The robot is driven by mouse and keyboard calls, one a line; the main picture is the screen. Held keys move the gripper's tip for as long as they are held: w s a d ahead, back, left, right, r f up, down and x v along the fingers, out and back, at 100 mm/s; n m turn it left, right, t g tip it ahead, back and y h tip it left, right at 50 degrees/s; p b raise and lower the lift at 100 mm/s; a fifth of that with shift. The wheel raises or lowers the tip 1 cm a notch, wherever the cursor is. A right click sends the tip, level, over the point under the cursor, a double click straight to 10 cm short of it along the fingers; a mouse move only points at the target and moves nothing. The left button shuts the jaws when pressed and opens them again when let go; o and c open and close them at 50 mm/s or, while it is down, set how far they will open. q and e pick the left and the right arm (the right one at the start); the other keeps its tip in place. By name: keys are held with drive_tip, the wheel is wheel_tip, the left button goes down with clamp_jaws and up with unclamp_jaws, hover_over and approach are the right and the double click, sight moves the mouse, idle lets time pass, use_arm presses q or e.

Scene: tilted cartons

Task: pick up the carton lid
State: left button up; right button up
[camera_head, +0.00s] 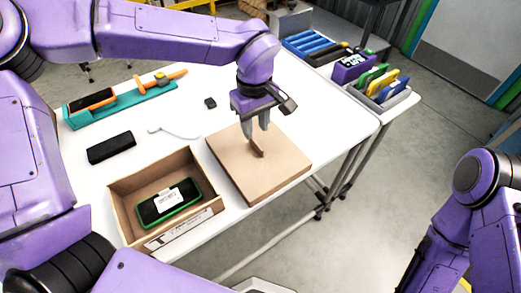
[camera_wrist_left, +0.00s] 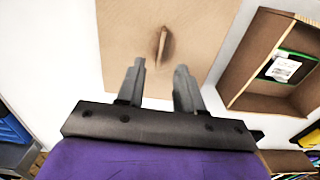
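The carton lid (camera_head: 285,170) is a flat tan square lying on the white table, with a small upright brown tab (camera_head: 257,149) near its middle. In the left wrist view the lid (camera_wrist_left: 205,25) lies beyond the fingertips, and the tab (camera_wrist_left: 162,45) lines up between them. My left gripper (camera_head: 255,127) is above the lid at the tab, pointing down. Its two fingers are apart with nothing between them in the left wrist view (camera_wrist_left: 160,75). Contact with the tab cannot be told. The open carton (camera_head: 119,208) stands left of the lid, holding a green-edged black device (camera_head: 167,205). My right gripper is out of view.
A black case (camera_head: 110,148), a small black block (camera_head: 210,103) and a teal tray (camera_head: 120,107) with orange tools are on the table (camera_head: 185,132). Bins with coloured items (camera_head: 380,85) stand at the back right. The table edge runs right of the lid.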

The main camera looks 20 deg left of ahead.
sight(256, 143)
use_arm(q)
wheel_tip(256, 143, down, 6)
drive_tip(key=shift+s+r, duration=0.1)
clamp_jaws()
drive_tip(key=shift+d, duration=0.1)
